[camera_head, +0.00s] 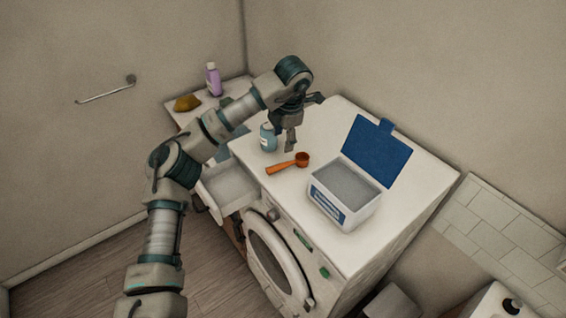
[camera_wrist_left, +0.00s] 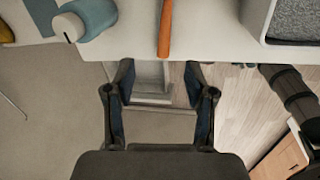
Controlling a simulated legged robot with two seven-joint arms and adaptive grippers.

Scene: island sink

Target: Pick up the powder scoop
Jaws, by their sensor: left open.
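The orange powder scoop (camera_head: 289,164) lies on the white top of the washing machine (camera_head: 318,126), its round cup to the right and its handle to the lower left. My left gripper (camera_head: 290,142) is above the machine top, just behind the scoop and apart from it. In the left wrist view the orange handle of the scoop (camera_wrist_left: 165,28) shows at the top, beyond the two spread fingers of my left gripper (camera_wrist_left: 158,75). The gripper is open with nothing between its fingers; the scoop's cup is outside that view. My right gripper is not in view.
An open powder box (camera_head: 341,200) with a raised blue lid (camera_head: 376,152) stands right of the scoop. A blue bottle (camera_head: 268,138) stands to its upper left. A purple bottle (camera_head: 212,79) and a yellow-brown item (camera_head: 187,103) are further back. An open drawer (camera_head: 228,188) is at the front left.

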